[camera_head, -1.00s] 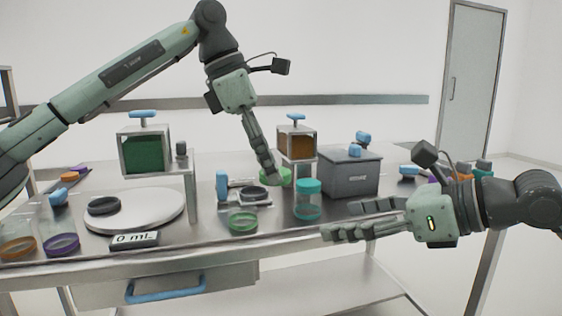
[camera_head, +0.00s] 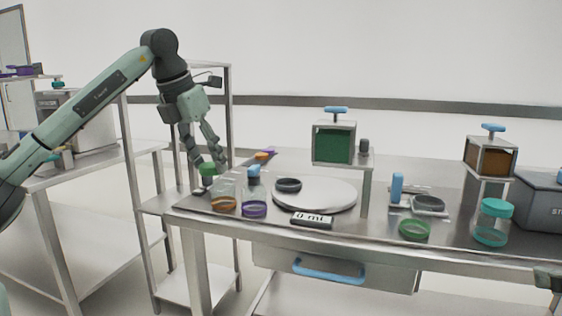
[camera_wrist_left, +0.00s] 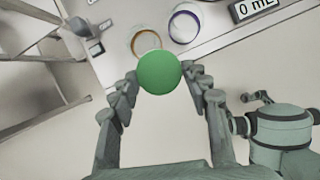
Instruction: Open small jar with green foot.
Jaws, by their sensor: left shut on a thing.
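The small jar with the green foot (camera_head: 414,229) stands on the table at the right in the head view, clear-walled with a green ring at its base. No lid shows on its top. My left gripper (camera_head: 209,164) is shut on a round green lid (camera_head: 208,170), far left of that jar. In the left wrist view the lid (camera_wrist_left: 160,72) sits between the fingertips (camera_wrist_left: 160,82) and hides what is under it. It appears to be above the table's left end, near the orange-footed jar (camera_head: 224,204). Only a small piece of my right arm shows at the lower right edge.
A purple-footed jar (camera_head: 254,210) stands beside the orange-footed one. A round white plate (camera_head: 326,194) with a dark ring and a "0 mL" display (camera_head: 312,220) is in the middle. A teal-lidded jar (camera_head: 493,223) is at the right. A shelf rack (camera_head: 231,110) stands behind my left gripper.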

